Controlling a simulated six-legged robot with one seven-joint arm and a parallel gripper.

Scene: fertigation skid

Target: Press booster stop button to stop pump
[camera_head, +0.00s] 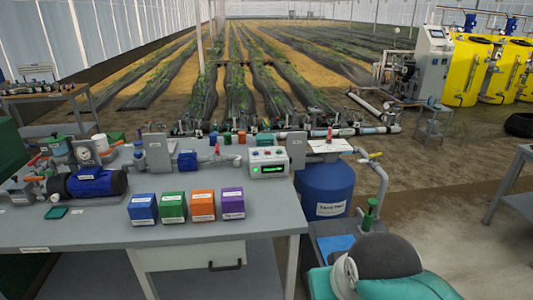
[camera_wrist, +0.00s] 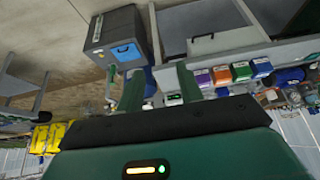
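Which button is the booster stop is too small to read. The box also shows upside down in the wrist view (camera_wrist: 173,99), small and beyond my fingers. A blue motor pump (camera_head: 90,183) lies on the bench's left side. My gripper (camera_wrist: 160,88) is open and empty, its two green fingers apart and away from the box. In the head view its fingertips do not show.
Blue, green, orange and purple boxes (camera_head: 203,205) stand in a row on the bench (camera_head: 100,235), in front of the control box. A blue tank (camera_head: 326,187) with piping and a yellow-handled valve stands just right of the bench. Open floor (camera_head: 440,190) lies farther right.

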